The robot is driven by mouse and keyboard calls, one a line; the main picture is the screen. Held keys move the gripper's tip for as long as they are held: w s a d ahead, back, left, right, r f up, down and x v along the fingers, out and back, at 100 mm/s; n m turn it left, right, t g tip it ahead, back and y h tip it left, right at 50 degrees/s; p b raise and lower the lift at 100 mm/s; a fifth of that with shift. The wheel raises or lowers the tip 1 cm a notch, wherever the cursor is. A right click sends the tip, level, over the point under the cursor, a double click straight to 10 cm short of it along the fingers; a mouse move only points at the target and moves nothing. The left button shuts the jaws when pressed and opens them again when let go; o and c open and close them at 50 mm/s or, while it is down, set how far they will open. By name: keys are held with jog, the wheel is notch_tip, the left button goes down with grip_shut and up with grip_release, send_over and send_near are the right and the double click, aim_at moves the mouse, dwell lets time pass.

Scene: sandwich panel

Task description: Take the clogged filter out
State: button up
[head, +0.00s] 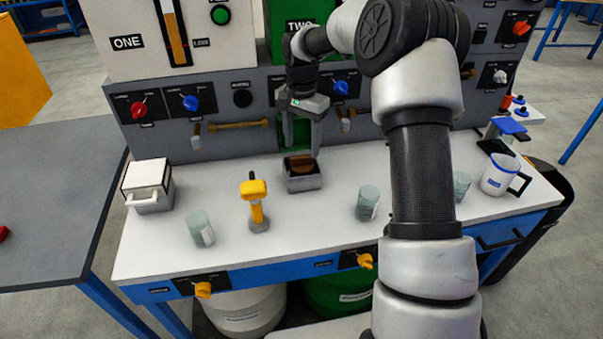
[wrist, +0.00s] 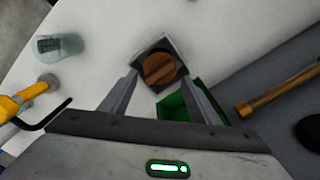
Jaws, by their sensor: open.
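A brown, round filter with a raised bar across its top (head: 301,162) sits in a small grey square housing (head: 304,183) on the white bench. I cannot tell from its look whether it is clogged. My gripper (head: 301,150) points down, open and empty, close above the filter. In the wrist view, the filter (wrist: 160,69) lies just beyond and between the fingertips (wrist: 160,79), with the pale rim of the housing (wrist: 177,43) around it. I see no clear contact between fingers and filter.
A yellow-handled tool (head: 256,203) and a glass jar (head: 200,229) stand left of the housing; another jar (head: 368,203) stands right. A white lidded box (head: 148,186) is at far left, a white jug (head: 499,175) at right. The panel with knobs and brass handles rises behind.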

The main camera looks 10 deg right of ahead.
aim_at(302, 164)
notch_tip(302, 164, down, 9)
jog(key=shift+r+b, duration=0.15)
jog(key=shift+b, duration=0.55)
jog(key=c, duration=0.7)
